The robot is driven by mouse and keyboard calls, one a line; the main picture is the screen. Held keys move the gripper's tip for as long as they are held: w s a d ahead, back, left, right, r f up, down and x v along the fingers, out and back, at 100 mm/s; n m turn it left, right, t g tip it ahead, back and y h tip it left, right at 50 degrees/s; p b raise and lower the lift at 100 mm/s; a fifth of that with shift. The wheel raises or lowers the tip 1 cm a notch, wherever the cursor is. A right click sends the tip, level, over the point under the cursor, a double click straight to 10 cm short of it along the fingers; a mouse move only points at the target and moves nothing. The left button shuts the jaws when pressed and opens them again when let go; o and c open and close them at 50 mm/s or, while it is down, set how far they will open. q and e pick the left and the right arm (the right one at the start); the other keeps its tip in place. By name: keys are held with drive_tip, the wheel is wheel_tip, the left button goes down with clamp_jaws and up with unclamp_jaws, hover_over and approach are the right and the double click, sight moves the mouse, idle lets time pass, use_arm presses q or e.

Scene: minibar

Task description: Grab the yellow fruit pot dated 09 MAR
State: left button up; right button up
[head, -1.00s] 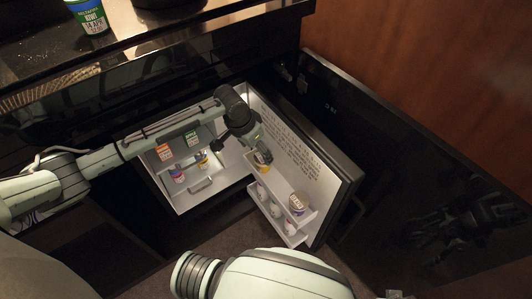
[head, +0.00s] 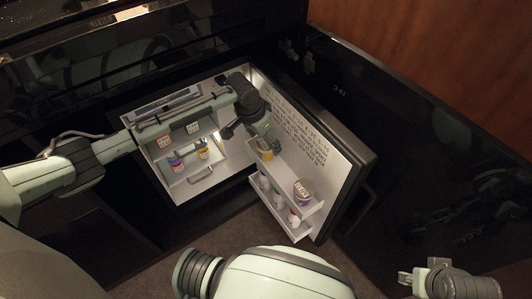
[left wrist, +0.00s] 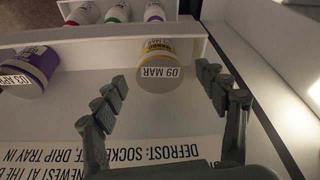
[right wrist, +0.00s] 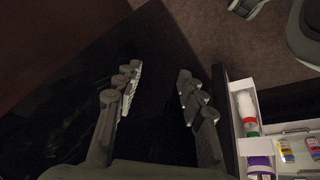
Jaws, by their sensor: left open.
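The yellow pot marked 09 MAR (left wrist: 158,65) stands in the upper door rack of the open minibar, its label upside down in the left wrist view. In the head view the yellow pot (head: 265,149) is at the rack's far end, partly covered by my gripper. My left gripper (left wrist: 160,78) is open, with its fingers spread on either side of the pot; I cannot tell whether they touch it. It also shows in the head view (head: 266,140). My right gripper (right wrist: 158,82) is open and empty, away from the fridge; it shows at the lower right of the head view (head: 404,280).
A purple pot marked 03 (left wrist: 30,68) stands in the same rack; it also shows in the head view (head: 303,190). Several bottles (head: 278,200) stand in the lower door rack. More labelled pots (head: 203,149) stand inside the fridge. The door panel (left wrist: 180,150) lies close beside my left gripper.

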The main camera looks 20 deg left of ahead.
use_arm(q)
drive_tip(key=shift+w+d+f+b, duration=0.1)
drive_tip(key=shift+w+f+b, duration=0.05)
drive_tip(key=shift+f+b, duration=0.45)
use_arm(e)
drive_tip(key=v, duration=0.2)
drive_tip(key=d+v, duration=0.1)
drive_tip(key=v, duration=0.1)
drive_tip(key=shift+a+r, duration=0.1)
drive_tip(key=shift+r, duration=0.05)
use_arm(q)
drive_tip(key=shift+c, duration=0.6)
drive_tip(key=c, duration=1.2)
